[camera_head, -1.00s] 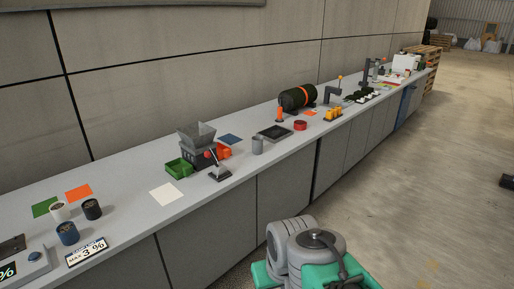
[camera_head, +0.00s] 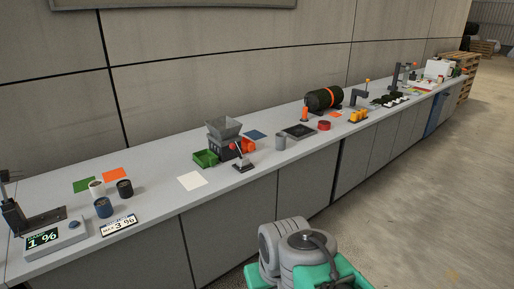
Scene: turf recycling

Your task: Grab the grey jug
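The grey jug (camera_head: 281,142) is a small upright grey cylinder near the front edge of the long counter (camera_head: 235,190). It stands just right of a small grinder with a grey hopper (camera_head: 224,129). Any handle on it is too small to make out. Part of my arm, grey with teal, shows at the bottom of the view, well apart from the jug. My gripper itself is not in view.
A green tray (camera_head: 206,158), a lever with a red knob (camera_head: 241,162) and a dark flat plate (camera_head: 299,131) surround the jug. Several cups, a "MAX 3 %" sign (camera_head: 119,226) and a scale reading "1 %" (camera_head: 48,240) stand left. Floor (camera_head: 420,190) is open at right.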

